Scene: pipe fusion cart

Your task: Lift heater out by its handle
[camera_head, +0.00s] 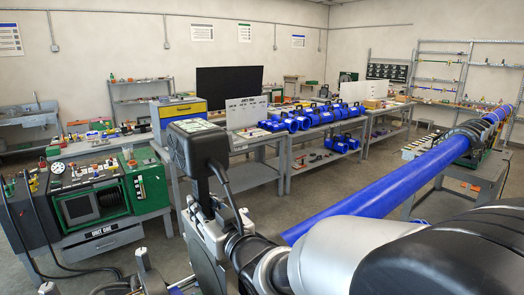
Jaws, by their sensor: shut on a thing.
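The heater (193,148) shows in the head view as a black box with a pale label on top. A black cable hangs at its right side and a grey metal plate stands below it. My gripper (232,232) reaches in from the lower right. It is shut at the grey upright part under the box, which I take to be the heater's handle area. The fingertips and the exact grip are partly hidden. The heater stands upright. The frame cannot show whether its lower edge is clear of the cart.
A long blue pipe (400,178) runs from the right rear down behind my arm. A green and grey control unit (85,205) with cables stands at left. Workbenches with blue fittings (300,119) line the back. Open floor (265,205) lies between the cart and benches.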

